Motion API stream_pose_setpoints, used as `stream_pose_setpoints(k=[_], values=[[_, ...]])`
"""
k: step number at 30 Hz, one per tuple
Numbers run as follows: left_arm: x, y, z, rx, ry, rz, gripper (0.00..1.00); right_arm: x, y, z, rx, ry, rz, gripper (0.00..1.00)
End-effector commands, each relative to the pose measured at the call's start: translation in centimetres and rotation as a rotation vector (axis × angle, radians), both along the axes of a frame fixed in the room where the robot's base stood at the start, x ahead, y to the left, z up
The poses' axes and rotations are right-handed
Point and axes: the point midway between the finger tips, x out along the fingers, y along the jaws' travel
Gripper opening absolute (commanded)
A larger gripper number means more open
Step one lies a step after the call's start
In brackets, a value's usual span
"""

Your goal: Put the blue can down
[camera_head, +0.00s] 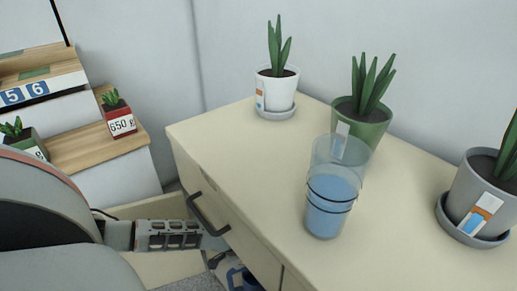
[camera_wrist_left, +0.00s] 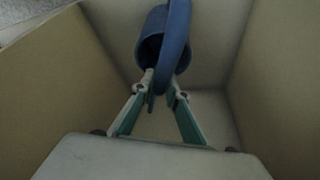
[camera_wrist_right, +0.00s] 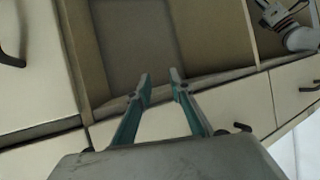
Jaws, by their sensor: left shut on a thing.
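The blue can (camera_wrist_left: 158,42), with a curved band-like handle, is inside a box-like drawer (camera_wrist_left: 75,70) in the left wrist view. My left gripper (camera_wrist_left: 163,82) is shut on the can's band. The can also shows partly in the head view (camera_head: 240,278), below the cabinet's front edge, mostly hidden by my arm and gripper (camera_head: 212,258). I cannot tell whether the can touches the drawer floor. My right gripper (camera_wrist_right: 160,76) is open and empty in the right wrist view, in front of an open drawer.
The cream cabinet top (camera_head: 225,140) holds a clear tumbler with blue liquid (camera_head: 330,190), a white-potted plant (camera_head: 278,90), a green-potted plant (camera_head: 362,120) and a grey-potted plant (camera_head: 482,200). Its front left area is free. A dark drawer handle (camera_head: 205,213) juts out near my left arm.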

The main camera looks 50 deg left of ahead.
Motion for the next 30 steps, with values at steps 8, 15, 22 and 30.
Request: stream_pose_setpoints(k=[8, 15, 22, 30], values=[[0.9, -0.5, -1.1, -0.001, 0.005, 0.001, 0.0, 0.6, 0.4, 0.6, 0.045, -0.012, -0.014, 0.21], [1.2, -0.5, -1.4, 0.001, -0.003, 0.001, 0.0, 0.3, 1.4, 0.7, 0.099, -0.006, -0.023, 0.21], [1.2, -0.5, -1.3, 0.0, -0.004, 0.001, 0.0, 0.3, 1.4, 0.7, 0.102, -0.004, -0.028, 0.21], [1.1, -0.5, -2.0, 0.0, -0.002, 0.001, 0.0, 0.1, 1.4, 0.3, 0.107, 0.006, -0.032, 0.21]])
